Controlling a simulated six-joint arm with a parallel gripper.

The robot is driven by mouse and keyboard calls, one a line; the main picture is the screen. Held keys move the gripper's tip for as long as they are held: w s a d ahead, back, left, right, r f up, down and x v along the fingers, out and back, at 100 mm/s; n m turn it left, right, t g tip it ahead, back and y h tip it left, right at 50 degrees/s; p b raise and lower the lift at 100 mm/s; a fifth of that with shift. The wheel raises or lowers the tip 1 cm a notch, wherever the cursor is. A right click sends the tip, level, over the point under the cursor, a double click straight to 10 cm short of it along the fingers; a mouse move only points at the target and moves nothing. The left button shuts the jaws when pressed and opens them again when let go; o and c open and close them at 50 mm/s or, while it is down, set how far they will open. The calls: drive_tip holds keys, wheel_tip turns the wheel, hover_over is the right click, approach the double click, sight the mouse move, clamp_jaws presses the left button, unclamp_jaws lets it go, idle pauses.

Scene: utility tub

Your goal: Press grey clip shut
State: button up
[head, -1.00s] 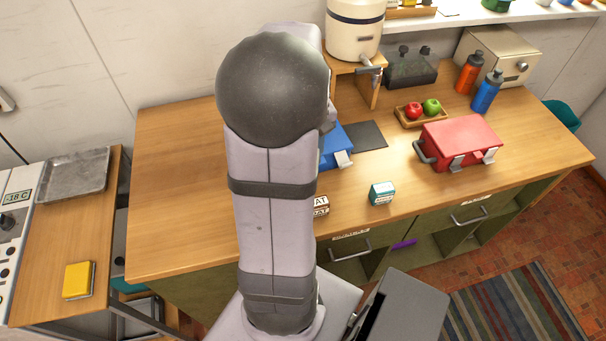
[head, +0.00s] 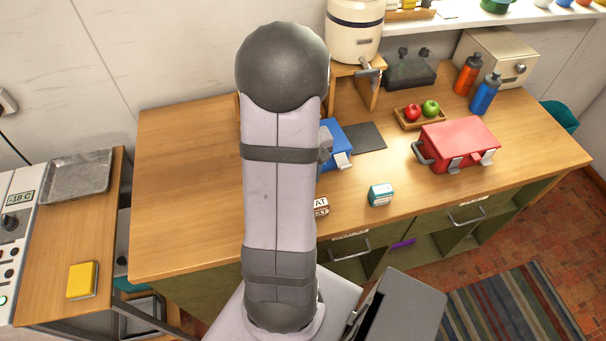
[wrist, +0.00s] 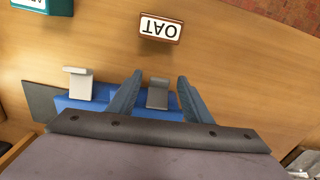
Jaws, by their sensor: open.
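The blue tub (head: 337,155) stands on the wooden counter, partly hidden behind my arm in the head view. In the wrist view its blue front edge (wrist: 103,92) shows beneath my gripper. A grey clip (wrist: 157,96) lies at that edge, between my two fingers. A paler clip (wrist: 79,86) sits to its left and sticks out past the edge; it also shows in the head view (head: 343,160). My gripper (wrist: 160,76) is open and empty, one finger on each side of the grey clip. I cannot tell whether it touches the tub.
A dark mat (head: 364,137) lies beside the tub. A red box (head: 459,143) with clips stands to the right. A brown block (wrist: 161,27) and a teal block (head: 381,195) lie in front of the tub. The counter's left part is clear.

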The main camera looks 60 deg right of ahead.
drive_tip(key=shift+f, duration=0.1)
drive_tip(key=c, duration=1.1)
drive_tip(key=shift+o, duration=0.2)
drive_tip(key=f+t+h+b, duration=0.1)
drive_tip(key=b, duration=0.2)
drive_tip(key=shift+f+t+b, duration=0.1)
drive_tip(key=shift+t+b, duration=0.2)
drive_tip(key=shift+b, duration=0.05)
drive_tip(key=t+h+b, duration=0.1)
drive_tip(key=b, duration=0.6)
drive_tip(key=shift+w+d+f+t+h, duration=0.15)
drive_tip(key=shift+d+f+t+h, duration=0.05)
drive_tip(key=shift+f+t+h, duration=0.2)
drive_tip(key=shift+r+b, duration=0.2)
drive_tip(key=shift+b, duration=0.95)
drive_tip(key=shift+r+t+h, duration=0.15)
drive_tip(key=shift+t+h, duration=0.15)
drive_tip(key=o, duration=1.1)
drive_tip(key=shift+c, duration=0.2)
drive_tip(key=shift+r, duration=0.1)
